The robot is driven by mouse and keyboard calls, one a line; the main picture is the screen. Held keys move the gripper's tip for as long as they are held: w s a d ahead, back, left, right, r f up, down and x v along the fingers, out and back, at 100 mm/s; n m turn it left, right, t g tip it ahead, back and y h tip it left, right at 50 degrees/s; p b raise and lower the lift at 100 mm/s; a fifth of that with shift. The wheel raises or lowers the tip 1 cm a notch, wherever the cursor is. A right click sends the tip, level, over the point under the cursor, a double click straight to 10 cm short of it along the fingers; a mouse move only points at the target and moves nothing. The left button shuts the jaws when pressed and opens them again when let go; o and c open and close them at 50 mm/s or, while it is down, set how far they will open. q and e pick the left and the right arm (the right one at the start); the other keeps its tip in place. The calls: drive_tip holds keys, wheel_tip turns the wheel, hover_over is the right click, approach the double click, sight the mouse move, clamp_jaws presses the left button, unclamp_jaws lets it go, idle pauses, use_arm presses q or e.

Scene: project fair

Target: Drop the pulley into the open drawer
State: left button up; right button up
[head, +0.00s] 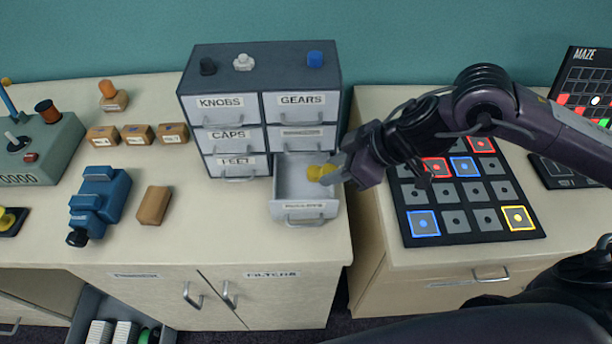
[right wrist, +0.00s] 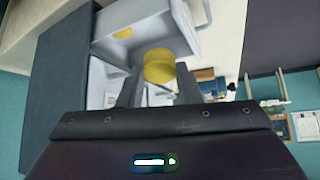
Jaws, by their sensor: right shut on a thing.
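The yellow pulley (head: 315,172) is held in my right gripper (head: 331,173), above the open drawer (head: 290,190) at the lower right of the grey cabinet. In the right wrist view the pulley (right wrist: 159,66) sits between the two fingers (right wrist: 160,80), which are shut on it. The drawer's pale inside and wall (right wrist: 178,22) show just past it. My left gripper is not in view.
The cabinet (head: 258,75) has several shut, labelled drawers and knobs on top. A blue vise-like device (head: 100,200) and a wooden block (head: 154,205) stand to its left. A black board with coloured squares (head: 455,195) lies on the right table, under my right arm.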

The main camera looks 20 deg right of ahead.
sight(324, 172)
drive_tip(key=shift+w+a+f+p, duration=0.1)
drive_tip(key=shift+w+a+p, duration=0.1)
drive_tip(key=shift+w+a, duration=0.35)
drive_tip(key=shift+w+a+f+p, duration=0.15)
drive_tip(key=shift+w+a, duration=0.15)
drive_tip(key=shift+a, duration=0.3)
drive_tip(key=f, duration=0.3)
drive_tip(key=shift+w+a, duration=0.25)
drive_tip(key=shift+f, duration=0.4)
drive_tip(key=w+a+g+h+p, duration=0.1)
drive_tip(key=p, duration=0.1)
drive_tip(key=a+g+h+p, duration=0.1)
drive_tip(key=p, duration=0.2)
drive_tip(key=shift+w+f, duration=0.25)
drive_tip(key=shift+w, duration=0.1)
drive_tip(key=shift+s+d+f+h, duration=0.1)
drive_tip(key=shift+f+h, duration=0.3)
drive_tip(key=shift+f, duration=0.8)
drive_tip(key=shift+d, duration=0.1)
